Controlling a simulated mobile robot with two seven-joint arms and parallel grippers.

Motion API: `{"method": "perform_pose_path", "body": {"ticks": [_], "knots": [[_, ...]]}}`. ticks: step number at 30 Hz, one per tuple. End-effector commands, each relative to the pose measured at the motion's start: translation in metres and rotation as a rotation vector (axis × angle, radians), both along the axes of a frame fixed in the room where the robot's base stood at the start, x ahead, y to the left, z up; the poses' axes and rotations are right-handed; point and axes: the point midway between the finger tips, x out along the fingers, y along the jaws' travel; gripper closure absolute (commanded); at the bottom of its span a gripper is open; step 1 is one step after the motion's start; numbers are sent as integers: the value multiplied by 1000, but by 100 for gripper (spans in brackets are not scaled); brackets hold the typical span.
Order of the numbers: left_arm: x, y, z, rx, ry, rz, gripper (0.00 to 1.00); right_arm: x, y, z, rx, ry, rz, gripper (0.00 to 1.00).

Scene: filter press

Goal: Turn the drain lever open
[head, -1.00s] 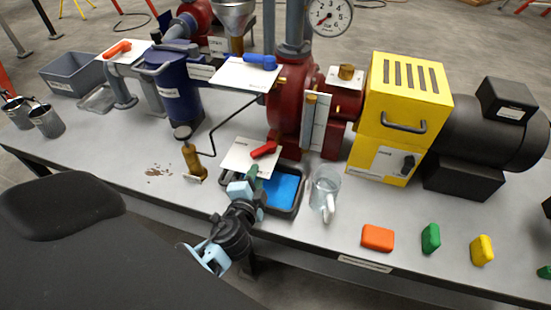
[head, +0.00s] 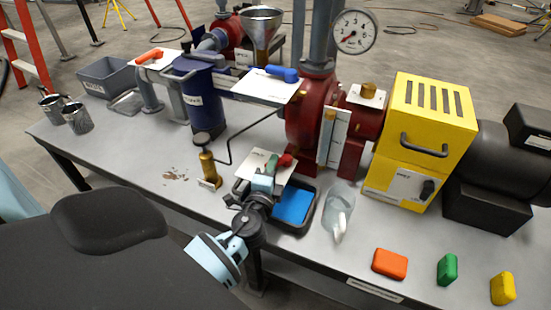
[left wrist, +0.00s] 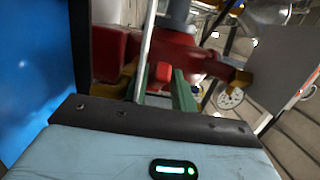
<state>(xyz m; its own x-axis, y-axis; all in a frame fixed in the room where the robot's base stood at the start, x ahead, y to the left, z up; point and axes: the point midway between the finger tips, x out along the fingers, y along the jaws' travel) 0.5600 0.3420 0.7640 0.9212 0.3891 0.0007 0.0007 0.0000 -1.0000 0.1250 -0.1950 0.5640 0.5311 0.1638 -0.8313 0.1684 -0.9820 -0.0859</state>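A red lever (head: 287,160) sits at a low white plate (head: 248,163) above the black tray with a blue inside (head: 293,207); only its right end shows beside my gripper. I take it for the drain lever; the plate's label is too small to read. My left gripper (head: 270,163) is at this lever, its green fingers upright just left of the red end. In the left wrist view the two green fingers (left wrist: 162,85) stand apart, with red and dark parts behind them. I cannot tell whether the lever lies between them. My right gripper is not in view.
A glass jug (head: 338,207) stands right of the tray, and a brass fitting (head: 208,168) stands left of my gripper. A blue lever (head: 283,74) and an orange lever (head: 149,57) sit on other white plates. Orange, green and yellow blocks (head: 390,264) lie at the front right.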

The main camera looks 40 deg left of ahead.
Motion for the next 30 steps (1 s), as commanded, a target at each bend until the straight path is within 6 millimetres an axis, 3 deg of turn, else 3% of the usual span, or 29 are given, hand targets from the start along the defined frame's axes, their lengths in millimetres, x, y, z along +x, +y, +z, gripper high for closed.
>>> {"method": "perform_pose_path", "body": {"ticks": [6, 18, 24, 30], "knots": [[24, 11, 1, 1, -1, 1, 75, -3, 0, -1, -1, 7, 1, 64], [31, 13, 0, 0, 1, 1, 75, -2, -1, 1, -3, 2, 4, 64], [30, 13, 0, 0, 1, 1, 100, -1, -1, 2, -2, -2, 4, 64], [30, 13, 0, 1, 0, -6, 100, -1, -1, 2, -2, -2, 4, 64]]}}
